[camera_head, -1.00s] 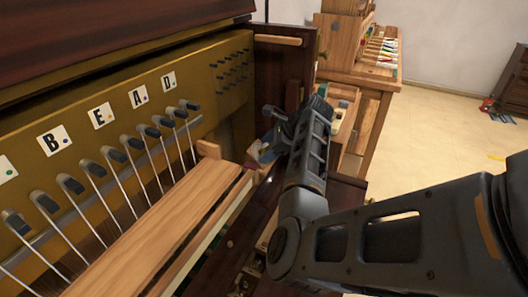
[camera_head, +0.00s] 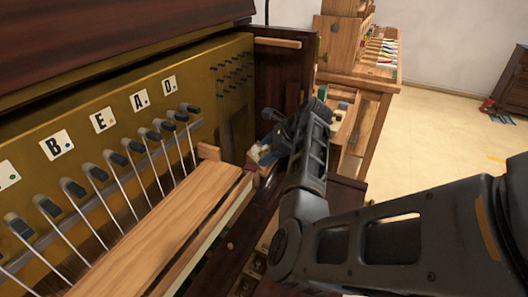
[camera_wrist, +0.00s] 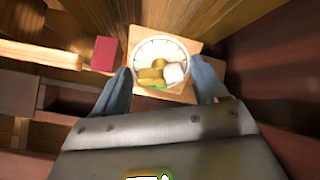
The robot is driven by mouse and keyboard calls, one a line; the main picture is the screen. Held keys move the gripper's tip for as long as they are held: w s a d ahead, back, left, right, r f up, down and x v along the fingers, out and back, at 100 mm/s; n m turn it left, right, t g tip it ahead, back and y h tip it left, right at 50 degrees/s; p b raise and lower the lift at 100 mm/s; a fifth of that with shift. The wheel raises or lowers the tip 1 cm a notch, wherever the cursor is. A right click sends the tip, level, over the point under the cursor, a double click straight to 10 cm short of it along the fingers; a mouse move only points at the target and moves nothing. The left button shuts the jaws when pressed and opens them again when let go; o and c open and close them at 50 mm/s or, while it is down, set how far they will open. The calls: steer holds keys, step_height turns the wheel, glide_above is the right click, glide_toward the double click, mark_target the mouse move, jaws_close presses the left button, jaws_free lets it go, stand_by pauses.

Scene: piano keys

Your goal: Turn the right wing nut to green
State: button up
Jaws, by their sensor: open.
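In the wrist view a round white dial (camera_wrist: 138,50) with tick marks sits on a light wooden block (camera_wrist: 196,47). A brass wing nut (camera_wrist: 152,76) is at its centre, with a white part beside it on the right. A green mark (camera_wrist: 155,87) shows at the dial's near edge. My gripper (camera_wrist: 160,68) is open, with one finger on each side of the dial and the wing nut between them. I cannot tell whether the fingers touch it. In the head view my gripper (camera_head: 263,152) is at the right end of the piano, and the wing nut cannot be made out.
A red block (camera_wrist: 105,53) stands left of the dial. A dark wooden wall is close on the right in the wrist view. In the head view, a wooden rail (camera_head: 165,225) and lettered tiles (camera_head: 104,119) are to the left. A wooden workbench (camera_head: 362,75) stands behind.

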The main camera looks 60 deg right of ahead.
steer(key=shift+s+r+p, duration=0.2)
steer(key=shift+p, duration=0.2)
stand_by(0.3)
steer(key=c, duration=0.8)
steer(key=shift+r+m+p, duration=0.15)
steer(key=shift+m+p, duration=0.15)
steer(key=shift+p, duration=0.2)
steer(key=m+p, duration=0.2)
steer(key=p, duration=0.1)
steer(key=shift+m, duration=0.3)
steer(key=shift+m+p, duration=0.3)
